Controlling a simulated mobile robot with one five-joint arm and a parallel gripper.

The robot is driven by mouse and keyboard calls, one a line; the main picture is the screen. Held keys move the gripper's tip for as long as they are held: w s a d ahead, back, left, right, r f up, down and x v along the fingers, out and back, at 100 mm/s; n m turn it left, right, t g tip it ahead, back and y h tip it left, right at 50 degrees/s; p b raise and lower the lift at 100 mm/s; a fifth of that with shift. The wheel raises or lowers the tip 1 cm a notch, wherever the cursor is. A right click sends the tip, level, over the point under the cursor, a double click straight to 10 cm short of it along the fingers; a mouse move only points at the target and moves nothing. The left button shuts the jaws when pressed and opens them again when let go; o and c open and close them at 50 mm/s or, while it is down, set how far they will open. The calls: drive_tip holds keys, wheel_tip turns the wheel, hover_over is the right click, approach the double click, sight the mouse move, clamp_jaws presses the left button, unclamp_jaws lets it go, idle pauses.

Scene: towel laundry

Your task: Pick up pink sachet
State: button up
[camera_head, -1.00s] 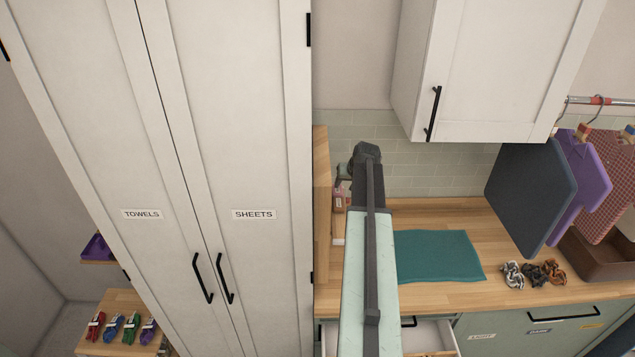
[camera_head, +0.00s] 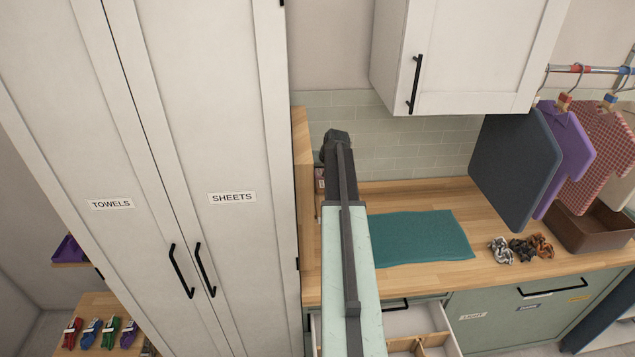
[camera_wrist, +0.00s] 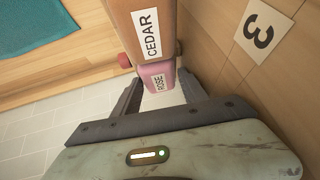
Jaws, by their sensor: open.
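The pink sachet (camera_wrist: 156,79), labelled ROSE, shows in the wrist view between the spread fingers of my gripper (camera_wrist: 157,86). The fingers are open, one on each side of it; I cannot tell whether either touches it. A brown block labelled CEDAR (camera_wrist: 143,35) is right beside the pink sachet and partly covers it in this view. In the head view my arm reaches over the wooden counter, and the fingertips and the sachet cannot be made out clearly.
A wooden panel (camera_head: 303,215) stands beside the tall white cabinet (camera_head: 215,130). A teal towel (camera_head: 420,238) lies on the counter (camera_head: 480,272). An open drawer (camera_head: 420,320) is below. A white wall cabinet (camera_head: 465,60) hangs above. A sign marked 3 (camera_wrist: 257,33) is near the gripper.

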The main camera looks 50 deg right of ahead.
sight(320, 174)
drive_tip(key=shift+s+r, duration=0.1)
drive_tip(key=c, duration=1)
drive_tip(key=shift+r+p, duration=0.25)
drive_tip(key=shift+p, duration=0.1)
wheel_tip(320, 174, up, 3)
drive_tip(key=p, duration=0.3)
drive_tip(key=shift+r, duration=0.1)
drive_tip(key=s+a, duration=0.2)
drive_tip(key=s, duration=0.2)
drive_tip(key=s+a+p, duration=0.1)
drive_tip(key=s+a, duration=0.1)
drive_tip(key=s, duration=0.3)
drive_tip(key=s+a+r, duration=0.1)
drive_tip(key=s+a, duration=0.2)
drive_tip(key=s, duration=0.2)
drive_tip(key=shift+s+r, duration=0.1)
drive_tip(key=shift+s, duration=0.1)
